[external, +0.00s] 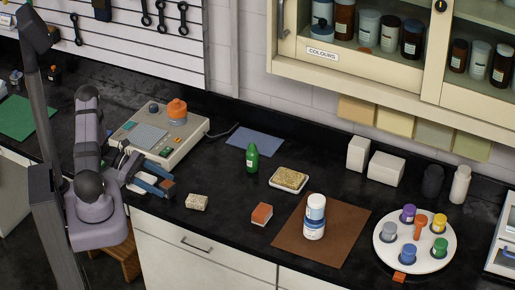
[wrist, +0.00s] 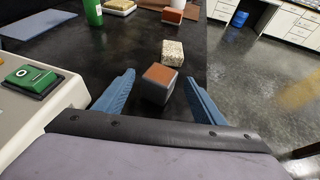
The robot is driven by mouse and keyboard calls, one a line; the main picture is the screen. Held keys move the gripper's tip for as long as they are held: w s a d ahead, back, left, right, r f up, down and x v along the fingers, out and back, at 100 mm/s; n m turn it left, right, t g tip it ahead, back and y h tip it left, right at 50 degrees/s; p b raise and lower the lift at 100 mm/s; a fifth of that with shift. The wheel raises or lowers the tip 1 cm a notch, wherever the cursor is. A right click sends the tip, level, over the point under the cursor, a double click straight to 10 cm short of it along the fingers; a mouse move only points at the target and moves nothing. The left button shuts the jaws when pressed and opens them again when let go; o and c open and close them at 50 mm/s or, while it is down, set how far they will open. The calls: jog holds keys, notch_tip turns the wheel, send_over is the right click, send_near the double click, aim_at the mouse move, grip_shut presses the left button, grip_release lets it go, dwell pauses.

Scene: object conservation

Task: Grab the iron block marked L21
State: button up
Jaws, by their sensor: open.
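A small block with a rust-brown top and dark grey sides (wrist: 160,82) lies on the black bench in the wrist view. It sits between the tips of my open gripper (wrist: 157,88), with a gap on either side. In the external view my gripper (external: 157,184) is low over the bench near its front edge, and the dark block (external: 168,188) shows partly at its fingertips. No L21 mark is legible on it.
A speckled stone block (external: 197,202) and a red-brown brick (external: 262,214) lie to the right. The instrument box (external: 158,135) stands close behind my gripper. A green bottle (external: 252,158) and a sponge on a dish (external: 289,179) are farther off.

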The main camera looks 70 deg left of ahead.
jog(key=shift+p+x, duration=0.3)
jog(key=shift+x, duration=1.1)
jog(key=shift+r, duration=0.1)
grip_shut()
